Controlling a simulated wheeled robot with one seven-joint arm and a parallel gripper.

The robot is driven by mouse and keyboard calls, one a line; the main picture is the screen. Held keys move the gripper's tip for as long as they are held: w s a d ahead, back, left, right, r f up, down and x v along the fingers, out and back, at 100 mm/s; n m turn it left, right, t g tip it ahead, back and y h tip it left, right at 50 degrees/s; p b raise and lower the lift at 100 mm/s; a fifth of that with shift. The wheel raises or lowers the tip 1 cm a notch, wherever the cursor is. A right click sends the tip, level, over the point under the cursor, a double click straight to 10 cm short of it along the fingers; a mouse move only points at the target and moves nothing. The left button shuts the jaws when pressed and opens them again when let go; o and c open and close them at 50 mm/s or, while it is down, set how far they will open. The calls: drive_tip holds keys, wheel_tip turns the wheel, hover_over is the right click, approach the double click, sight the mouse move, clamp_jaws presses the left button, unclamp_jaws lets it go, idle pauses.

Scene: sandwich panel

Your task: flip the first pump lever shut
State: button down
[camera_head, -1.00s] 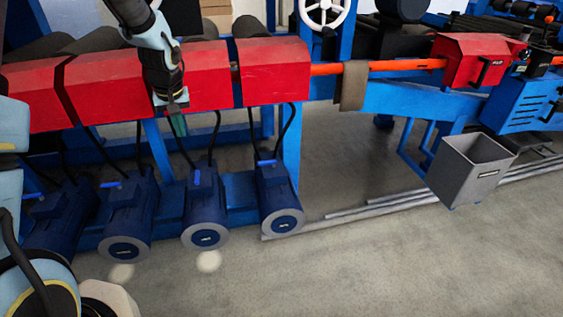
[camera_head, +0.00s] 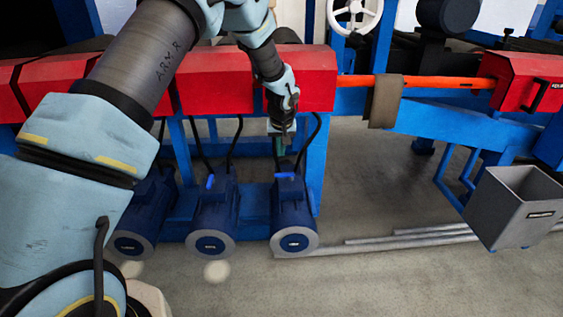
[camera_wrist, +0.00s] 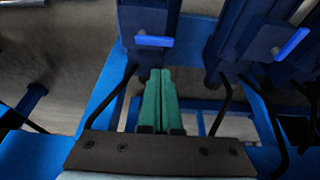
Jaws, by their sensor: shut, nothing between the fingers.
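The rightmost blue pump (camera_head: 293,215) stands on the low blue frame, with a small bright blue lever (camera_head: 285,175) on top. My gripper (camera_head: 279,150) hangs just above and behind this lever, its green fingers pointing down. In the wrist view the green fingers (camera_wrist: 160,78) lie together, shut and empty. The lever (camera_wrist: 154,41) lies crosswise just beyond their tips, with no clear contact. The neighbouring pump (camera_head: 212,215) has a tilted blue lever (camera_head: 211,181), which also shows at the wrist view's right (camera_wrist: 291,44). Which pump counts as first is not marked legibly.
Black hoses (camera_head: 238,140) rise from the pumps to the red housings (camera_head: 215,80) above, close to my gripper. A blue post (camera_head: 317,165) stands right of the rightmost pump. A grey bin (camera_head: 512,208) is at the right. The floor in front is clear.

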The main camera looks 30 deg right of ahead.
sight(280, 175)
drive_tip(key=x, duration=0.9)
drive_tip(key=shift+f, duration=0.3)
drive_tip(key=shift+s+a+n+y+b, duration=0.1)
drive_tip(key=shift+a+n+y+b, duration=0.1)
drive_tip(key=shift+n+b, duration=0.35)
drive_tip(key=shift+s+a+n+y+b, duration=0.1)
drive_tip(key=shift+n+y+b, duration=0.1)
drive_tip(key=shift+n+b, duration=0.35)
drive_tip(key=shift+s+f+n+b, duration=0.1)
drive_tip(key=shift+s+n+b, duration=0.25)
drive_tip(key=shift+n, duration=0.55)
drive_tip(key=n, duration=0.1)
drive_tip(key=n+y, duration=0.1)
drive_tip(key=s+n+b, duration=0.1)
drive_tip(key=shift+a+n+y, duration=0.25)
drive_tip(key=shift+n+y, duration=0.05)
drive_tip(key=s+n, duration=0.1)
drive_tip(key=n, duration=0.2)
drive_tip(key=s+n+y, duration=0.1)
drive_tip(key=n, duration=0.1)
drive_tip(key=s+n+g+y, duration=0.1)
drive_tip(key=n, duration=0.2)
drive_tip(key=shift+d+n, duration=0.3)
drive_tip(key=shift+s+a+p, duration=0.45)
drive_tip(key=shift+s+a, duration=0.05)
drive_tip(key=shift+a, duration=0.1)
